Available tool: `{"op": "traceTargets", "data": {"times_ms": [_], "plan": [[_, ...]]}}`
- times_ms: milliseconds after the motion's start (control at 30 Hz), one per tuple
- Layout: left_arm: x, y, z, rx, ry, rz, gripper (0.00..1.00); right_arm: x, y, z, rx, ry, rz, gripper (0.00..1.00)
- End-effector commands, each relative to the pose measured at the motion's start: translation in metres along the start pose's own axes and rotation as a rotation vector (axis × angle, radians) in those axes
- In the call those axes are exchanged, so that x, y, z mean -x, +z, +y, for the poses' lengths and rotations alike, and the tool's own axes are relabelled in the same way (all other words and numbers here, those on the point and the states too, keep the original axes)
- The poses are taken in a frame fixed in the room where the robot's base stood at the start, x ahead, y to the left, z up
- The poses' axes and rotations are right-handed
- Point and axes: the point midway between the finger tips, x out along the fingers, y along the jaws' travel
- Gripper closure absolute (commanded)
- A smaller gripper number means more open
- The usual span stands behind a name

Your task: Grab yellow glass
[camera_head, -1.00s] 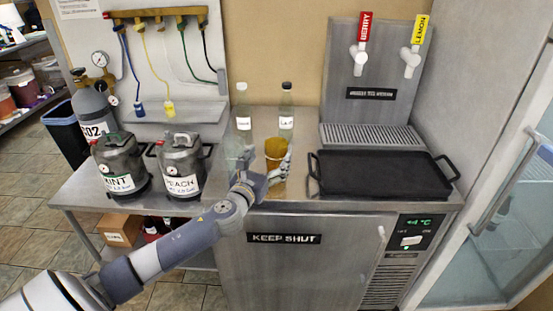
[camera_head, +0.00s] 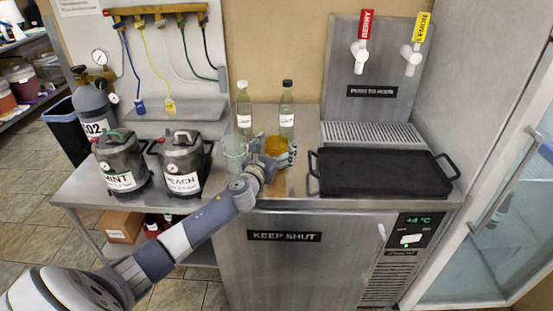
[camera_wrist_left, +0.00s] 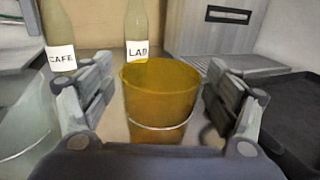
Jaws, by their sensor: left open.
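The yellow glass (camera_head: 276,146) stands upright on the steel counter in front of the bottle on the right. In the left wrist view the yellow glass (camera_wrist_left: 160,95) is centred between the two fingers, with a pale ring around its lower part. My left gripper (camera_head: 272,158) is open around it; in the left wrist view the fingers of the gripper (camera_wrist_left: 158,95) stand apart on both sides with a gap to the glass. In the head view the gripper hides the lower part of the glass. My right gripper is not in view.
A clear glass (camera_head: 235,153) stands just left of the gripper. Two labelled bottles (camera_head: 244,108), (camera_head: 286,110) stand behind. A black tray (camera_head: 380,172) lies to the right below the taps. Two dark kegs (camera_head: 121,160), (camera_head: 183,160) stand at the left.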

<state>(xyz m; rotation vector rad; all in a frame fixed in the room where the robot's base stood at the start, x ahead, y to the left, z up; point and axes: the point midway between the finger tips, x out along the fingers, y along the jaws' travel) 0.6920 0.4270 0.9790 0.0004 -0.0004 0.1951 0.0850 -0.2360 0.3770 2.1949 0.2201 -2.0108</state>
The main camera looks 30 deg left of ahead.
Motion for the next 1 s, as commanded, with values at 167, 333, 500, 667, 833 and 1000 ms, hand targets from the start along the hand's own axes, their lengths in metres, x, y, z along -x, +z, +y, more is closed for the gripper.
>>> {"op": "traceTargets", "data": {"times_ms": [167,333,500,667,833,1000], "plan": [[0.0,0.0,0.0,0.0,0.0,0.0,0.5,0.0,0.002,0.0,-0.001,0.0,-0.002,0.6],[0.0,0.0,0.0,0.0,0.0,0.0,0.87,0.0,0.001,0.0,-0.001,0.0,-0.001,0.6],[0.0,0.001,0.0,0.0,0.0,-0.001,0.87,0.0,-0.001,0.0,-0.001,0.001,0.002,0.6],[0.0,0.005,0.0,0.0,0.0,-0.003,0.87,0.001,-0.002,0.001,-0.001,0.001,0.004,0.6],[0.0,0.019,0.0,-0.002,-0.001,-0.005,0.87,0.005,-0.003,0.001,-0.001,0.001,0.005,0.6],[0.006,0.037,0.002,-0.004,-0.001,-0.001,0.87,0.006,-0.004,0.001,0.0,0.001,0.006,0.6]]}}
